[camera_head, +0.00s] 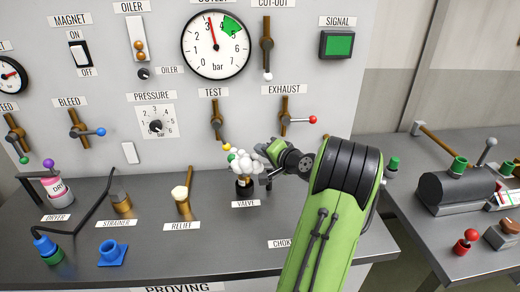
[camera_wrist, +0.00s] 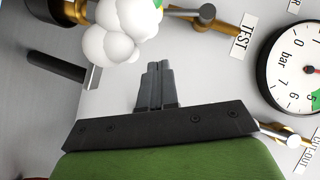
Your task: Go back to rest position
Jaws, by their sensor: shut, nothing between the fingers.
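My gripper (camera_wrist: 156,86) is shut with nothing between its fingers, and its two dark fingertips meet in the wrist view. In the head view my green arm reaches up from the bottom right, and the gripper end (camera_head: 264,170) is just right of the valve. The valve (camera_head: 243,187) stands on the bench behind its VALVE label, with a cluster of white balls (camera_head: 243,161) around its top. The white balls also show at the upper left of the wrist view (camera_wrist: 112,35). I cannot tell from the head view whether the gripper touches them.
The grey panel carries a TEST lever (camera_head: 216,115), an EXHAUST lever (camera_head: 284,118) and an outlet gauge (camera_head: 216,45). The dryer (camera_head: 57,187), strainer (camera_head: 121,203) and relief (camera_head: 181,199) stand left on the bench (camera_head: 160,245). A second bench with a black tank (camera_head: 458,188) is at right.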

